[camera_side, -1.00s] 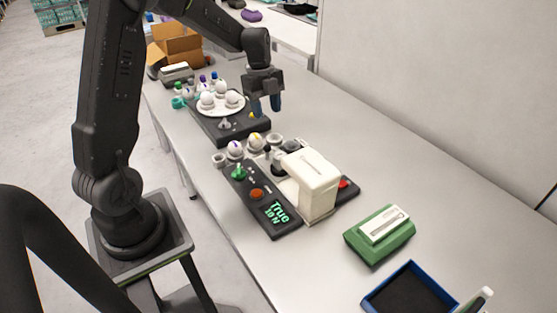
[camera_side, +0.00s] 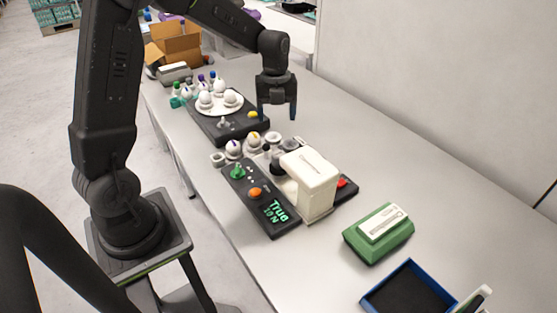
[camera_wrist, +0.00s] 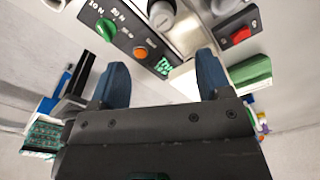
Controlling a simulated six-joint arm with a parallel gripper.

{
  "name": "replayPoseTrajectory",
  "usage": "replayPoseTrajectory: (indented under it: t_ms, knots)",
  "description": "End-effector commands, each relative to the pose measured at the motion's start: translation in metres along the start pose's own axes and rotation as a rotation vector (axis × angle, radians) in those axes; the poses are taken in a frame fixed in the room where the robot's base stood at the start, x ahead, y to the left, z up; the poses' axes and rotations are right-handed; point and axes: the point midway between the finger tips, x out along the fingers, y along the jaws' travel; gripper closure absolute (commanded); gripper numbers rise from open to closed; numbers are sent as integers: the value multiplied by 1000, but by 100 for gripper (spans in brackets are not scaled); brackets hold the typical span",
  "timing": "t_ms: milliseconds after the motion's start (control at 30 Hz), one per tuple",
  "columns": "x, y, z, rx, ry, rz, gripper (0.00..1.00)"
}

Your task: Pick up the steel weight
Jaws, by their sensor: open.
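My gripper (camera_side: 277,110) is open and empty, pointing down above the table, right of the round-plate device and behind the white press. In the wrist view its two blue fingers (camera_wrist: 163,78) stand apart with nothing between them. A small grey, round-topped piece (camera_side: 273,138) stands behind the press, below my gripper in the side view. It may be the steel weight, but it is too small to be sure. A pale grey cylinder (camera_wrist: 161,15) shows at the top of the wrist view; I cannot tell whether it is the same piece.
A black device (camera_side: 231,134) carries a white plate of eggs. A green box (camera_side: 378,238) and blue tray (camera_side: 383,300) lie front right. Table space right of the gripper is clear.

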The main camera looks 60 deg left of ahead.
Motion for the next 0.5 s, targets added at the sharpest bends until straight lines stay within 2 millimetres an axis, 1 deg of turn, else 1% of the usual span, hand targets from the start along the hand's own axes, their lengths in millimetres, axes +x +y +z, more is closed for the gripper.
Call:
replayPoseTrajectory:
  t_ms: [33, 133, 233, 400, 500]
  knots:
    - [0, -5, -8, 83, -22, 9, 29]
    - [7, -7, -12, 159, -40, 20, 29]
    - [24, -6, -11, 159, -39, 22, 29]
    - [58, -5, -10, 156, -38, 21, 29]
    - [73, -5, -9, 155, -39, 20, 29]
